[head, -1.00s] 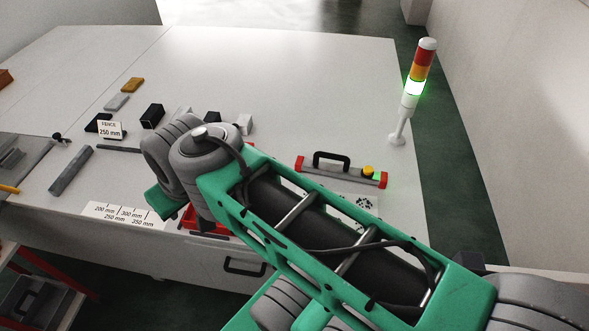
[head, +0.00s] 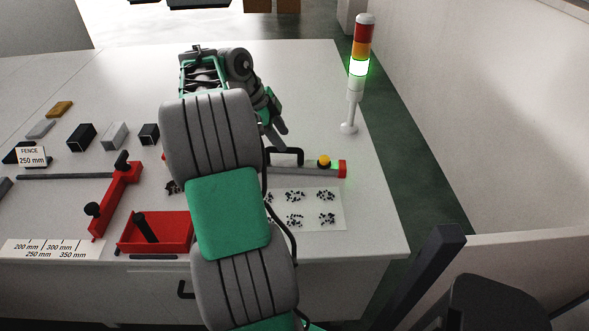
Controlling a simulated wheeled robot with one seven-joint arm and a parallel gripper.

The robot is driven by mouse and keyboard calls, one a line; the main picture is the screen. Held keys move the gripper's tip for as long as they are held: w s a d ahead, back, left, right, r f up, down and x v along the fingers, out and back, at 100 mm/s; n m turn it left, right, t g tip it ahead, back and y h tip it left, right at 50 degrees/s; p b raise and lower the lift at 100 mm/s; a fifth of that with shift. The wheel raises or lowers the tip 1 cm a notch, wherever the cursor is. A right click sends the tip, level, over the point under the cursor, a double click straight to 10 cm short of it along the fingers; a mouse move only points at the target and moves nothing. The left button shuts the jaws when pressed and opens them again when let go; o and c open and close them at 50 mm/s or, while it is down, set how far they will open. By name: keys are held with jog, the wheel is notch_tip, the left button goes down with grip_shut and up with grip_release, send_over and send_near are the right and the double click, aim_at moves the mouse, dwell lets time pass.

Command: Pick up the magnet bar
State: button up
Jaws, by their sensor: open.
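The magnet bar (head: 310,170) is a grey bar with a red end, a yellow knob and a black arched handle. It lies on the white table right of my arm, and its left end is hidden behind my arm. My gripper (head: 278,134) points down just above and behind the black handle, close to it in the picture. Its jaws are open and nothing shows between them. The fingers are small and partly overlapped, so I cannot tell whether they touch the handle.
A white sheet with black marks (head: 336,217) lies in front of the bar. A signal tower (head: 357,75) stands behind it on the right. A red tray (head: 128,236), a red clamp piece (head: 118,198) and several blocks lie on the left.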

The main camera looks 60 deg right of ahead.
aim_at(289, 149)
jog(key=x, duration=0.5)
jog(key=shift+s+f, duration=0.1)
jog(key=shift+f, duration=0.1)
jog(key=shift+c, duration=0.3)
grip_shut()
jog(key=shift+r, duration=0.15)
dwell(0.6)
